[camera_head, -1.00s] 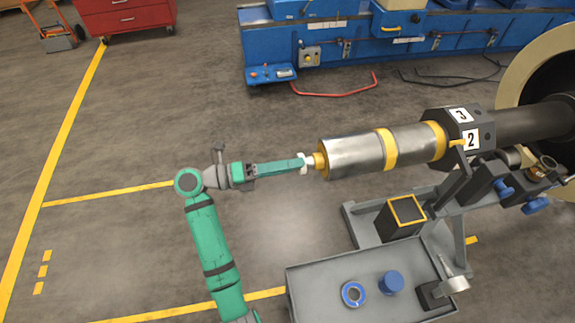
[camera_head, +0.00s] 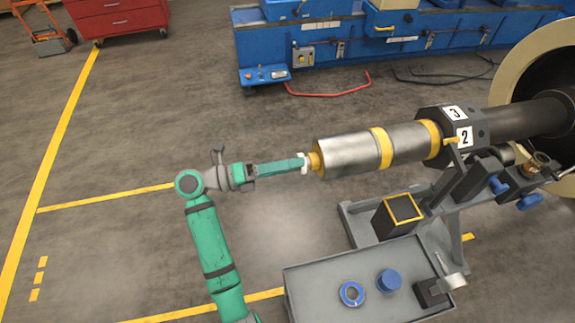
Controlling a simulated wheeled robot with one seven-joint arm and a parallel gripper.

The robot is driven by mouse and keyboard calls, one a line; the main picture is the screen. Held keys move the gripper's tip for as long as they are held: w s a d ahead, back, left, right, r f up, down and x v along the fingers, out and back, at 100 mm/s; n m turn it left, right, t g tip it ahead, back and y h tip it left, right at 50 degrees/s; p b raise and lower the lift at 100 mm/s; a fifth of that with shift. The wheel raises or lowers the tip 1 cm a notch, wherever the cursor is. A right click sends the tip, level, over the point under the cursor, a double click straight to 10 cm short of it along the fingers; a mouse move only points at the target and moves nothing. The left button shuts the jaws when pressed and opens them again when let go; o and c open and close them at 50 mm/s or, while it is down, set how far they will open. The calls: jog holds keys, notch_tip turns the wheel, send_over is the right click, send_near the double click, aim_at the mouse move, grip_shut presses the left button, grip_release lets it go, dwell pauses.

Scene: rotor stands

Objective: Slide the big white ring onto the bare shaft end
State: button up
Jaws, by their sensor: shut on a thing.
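The white ring (camera_head: 304,164) is small in the head view, at the tip of my long green gripper (camera_head: 301,164). My gripper is shut on the ring. The ring is right at the left end of the shaft (camera_head: 350,156), a thick silver cylinder with yellow bands. The yellow stepped end (camera_head: 315,160) of the shaft sits just right of the ring, touching or nearly so. I cannot tell whether the ring is around the shaft end or only in front of it. The ring's far side is hidden.
Below is a grey tray table (camera_head: 320,290) with a blue-rimmed ring (camera_head: 351,294) and a blue cap (camera_head: 389,281). A black, yellow-rimmed box (camera_head: 400,213) stands behind it.

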jog(key=shift+w+d, duration=0.1)
jog(key=shift+d, duration=0.35)
jog(key=o, duration=1.5)
jog(key=shift+o, duration=0.2)
jog(key=s+a, duration=0.1)
jog(key=a, duration=0.8)
jog(key=shift+s, duration=0.25)
dwell(0.4)
